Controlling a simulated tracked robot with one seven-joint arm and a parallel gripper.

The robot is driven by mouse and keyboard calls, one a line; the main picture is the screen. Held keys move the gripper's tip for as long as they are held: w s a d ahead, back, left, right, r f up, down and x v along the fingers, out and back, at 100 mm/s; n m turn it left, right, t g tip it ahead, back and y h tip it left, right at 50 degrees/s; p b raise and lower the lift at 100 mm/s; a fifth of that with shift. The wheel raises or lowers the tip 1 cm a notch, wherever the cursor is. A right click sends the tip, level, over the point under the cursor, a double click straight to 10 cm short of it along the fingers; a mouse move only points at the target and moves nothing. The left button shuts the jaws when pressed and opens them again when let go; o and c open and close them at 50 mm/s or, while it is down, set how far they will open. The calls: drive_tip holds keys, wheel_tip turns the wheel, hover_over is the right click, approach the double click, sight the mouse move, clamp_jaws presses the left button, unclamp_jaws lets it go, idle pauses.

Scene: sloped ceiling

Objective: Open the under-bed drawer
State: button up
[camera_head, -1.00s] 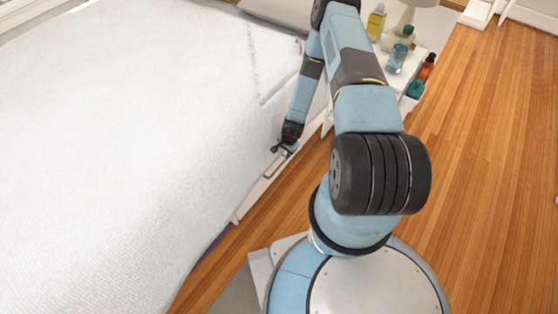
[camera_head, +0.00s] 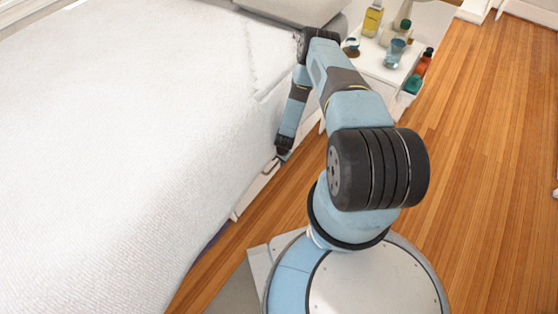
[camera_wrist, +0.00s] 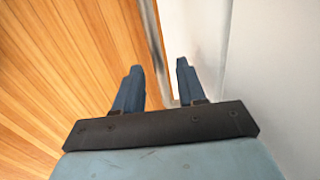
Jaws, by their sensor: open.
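The under-bed drawer shows as a low white front (camera_head: 252,196) below the edge of the bed (camera_head: 120,150) in the head view. My gripper (camera_head: 282,158) is down beside it at the bedside, its fingers small and partly hidden there. In the wrist view my gripper (camera_wrist: 159,66) is open, with its two blue fingers apart. A slim greyish bar (camera_wrist: 157,50), which looks like the drawer's handle or edge, runs between the fingers. A white panel (camera_wrist: 195,35) lies just right of it. I cannot tell whether a finger touches the bar.
A white nightstand (camera_head: 432,30) with several bottles and a blue glass (camera_head: 396,53) stands beyond my arm. The wooden floor (camera_head: 480,180) is clear on the right, with a narrow floor strip between bed and base. White bedding hangs over the bed's side.

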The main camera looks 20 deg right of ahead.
drive_tip(key=shift+f, duration=0.15)
clamp_jaws()
idle(0.4)
